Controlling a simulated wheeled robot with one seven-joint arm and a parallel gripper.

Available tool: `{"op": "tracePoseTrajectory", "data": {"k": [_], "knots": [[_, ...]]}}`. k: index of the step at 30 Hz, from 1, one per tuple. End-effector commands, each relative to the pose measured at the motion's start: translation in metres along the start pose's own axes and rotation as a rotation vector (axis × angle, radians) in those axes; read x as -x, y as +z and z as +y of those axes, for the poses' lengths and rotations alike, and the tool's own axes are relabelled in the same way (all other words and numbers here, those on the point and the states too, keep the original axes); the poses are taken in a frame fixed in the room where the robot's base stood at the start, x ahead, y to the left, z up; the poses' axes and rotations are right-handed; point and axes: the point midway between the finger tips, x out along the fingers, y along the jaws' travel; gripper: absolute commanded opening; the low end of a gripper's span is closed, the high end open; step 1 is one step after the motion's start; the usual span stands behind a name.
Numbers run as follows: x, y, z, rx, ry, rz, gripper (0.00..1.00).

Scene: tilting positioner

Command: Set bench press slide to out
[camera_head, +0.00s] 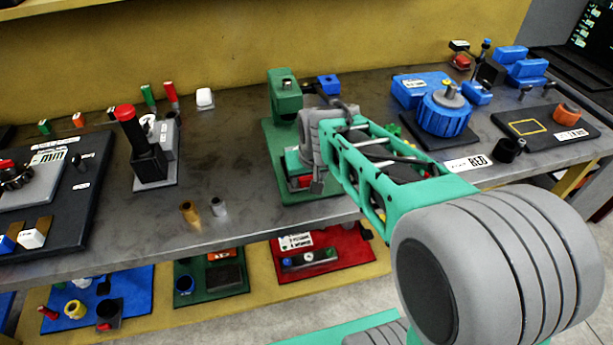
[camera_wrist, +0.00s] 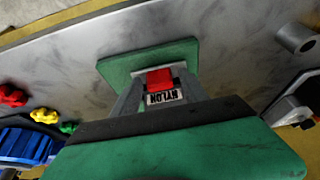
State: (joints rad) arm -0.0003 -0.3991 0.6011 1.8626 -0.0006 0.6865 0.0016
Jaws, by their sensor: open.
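The green bench press (camera_head: 285,95) stands on its green base plate (camera_head: 280,180) near the middle of the bench. Its slide carries a red block (camera_head: 300,183) low at the front, partly hidden by my arm. My gripper (camera_head: 317,185) is open, close in front of the press and above the slide area.
A black lever device with a red knob (camera_head: 125,112) stands left of the press. Brass (camera_head: 189,212) and grey (camera_head: 218,206) cylinders stand near the front edge. A blue round fixture (camera_head: 446,112) is to the right. Bare bench lies between lever device and press.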

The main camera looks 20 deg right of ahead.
Motion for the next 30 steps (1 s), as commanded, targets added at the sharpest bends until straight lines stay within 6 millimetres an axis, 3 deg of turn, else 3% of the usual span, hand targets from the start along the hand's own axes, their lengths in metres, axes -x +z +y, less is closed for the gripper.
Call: {"op": "tracePoseTrajectory", "data": {"k": [11,21,30], "knots": [[0.005,-0.001,0.000,-0.001,0.001,0.003,0.58],[0.067,-0.001,-0.001,0.001,0.000,0.005,0.58],[0.078,0.000,0.000,0.000,0.001,0.001,0.58]]}}
